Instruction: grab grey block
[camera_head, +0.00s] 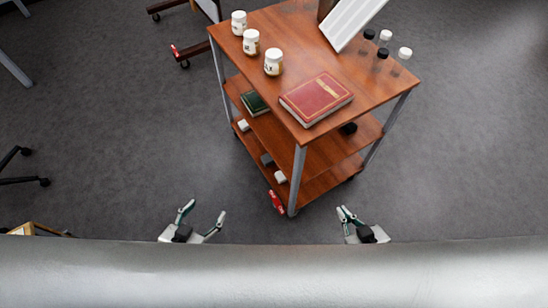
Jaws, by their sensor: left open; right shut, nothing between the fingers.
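A small dark grey block (267,159) sits on the bottom shelf of a wooden cart, near its left edge. A whitish block (280,177) lies just in front of it, and another whitish block (243,125) lies farther back on that side. My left gripper (203,213) is open and empty, in front and to the left of the cart, well apart from the grey block. My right gripper (345,212) is shut and empty, in front and to the right of the cart's near corner. The upper shelves hide part of the bottom shelf.
The cart's top (333,60) bears a red book (316,98), three white-lidded jars and several small bottles. A green book (254,102) lies on the middle shelf. A metal leg (297,180) stands at the near corner. The grey floor left and right is mostly clear.

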